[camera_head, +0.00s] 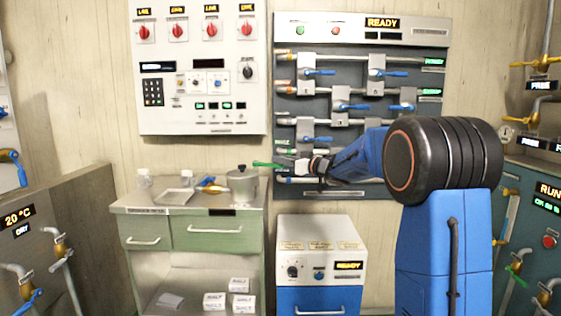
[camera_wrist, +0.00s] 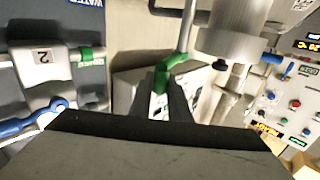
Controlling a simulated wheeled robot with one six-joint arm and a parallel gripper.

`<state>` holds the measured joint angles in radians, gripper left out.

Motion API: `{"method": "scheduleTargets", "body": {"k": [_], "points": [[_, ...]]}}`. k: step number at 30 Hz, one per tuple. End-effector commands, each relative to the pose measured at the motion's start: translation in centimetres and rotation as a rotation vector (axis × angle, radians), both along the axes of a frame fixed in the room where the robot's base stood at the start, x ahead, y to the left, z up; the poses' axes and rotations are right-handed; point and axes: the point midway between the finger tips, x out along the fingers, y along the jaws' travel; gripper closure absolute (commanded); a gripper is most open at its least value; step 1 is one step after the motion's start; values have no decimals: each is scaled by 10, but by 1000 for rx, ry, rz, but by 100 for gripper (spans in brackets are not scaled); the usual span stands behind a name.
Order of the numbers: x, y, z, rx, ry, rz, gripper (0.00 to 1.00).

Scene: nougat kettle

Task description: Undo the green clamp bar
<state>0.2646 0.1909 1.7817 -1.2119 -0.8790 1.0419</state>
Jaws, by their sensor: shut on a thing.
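The green clamp bar (camera_head: 266,164) shows in the head view as a short green bar just left of my gripper (camera_head: 294,163), above and right of the lidded pot. In the wrist view its green end (camera_wrist: 172,68) sits between the tips of my gripper (camera_wrist: 163,92), with a grey rod running up from it. My gripper is shut on the green bar. The fingers hide part of the bar, and I cannot tell how it is fastened.
A silver pot (camera_head: 243,186) with a black-knobbed lid stands on the green cabinet (camera_head: 222,235), close to the bar. A panel with pipes and blue levers (camera_head: 330,127) is behind my gripper. A white-topped unit (camera_head: 320,238) stands below my arm.

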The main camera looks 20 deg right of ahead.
Motion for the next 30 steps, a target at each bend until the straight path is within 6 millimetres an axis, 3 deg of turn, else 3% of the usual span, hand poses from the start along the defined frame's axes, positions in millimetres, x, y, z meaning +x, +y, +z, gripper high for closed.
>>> {"method": "scheduleTargets", "body": {"k": [17, 18, 20, 30], "points": [[3, -2, 1, 1, -2, 28, 100], [3, -2, 1, 1, -2, 27, 81], [3, -2, 1, 1, -2, 27, 67], [1, -3, 1, 0, -1, 28, 64]]}}
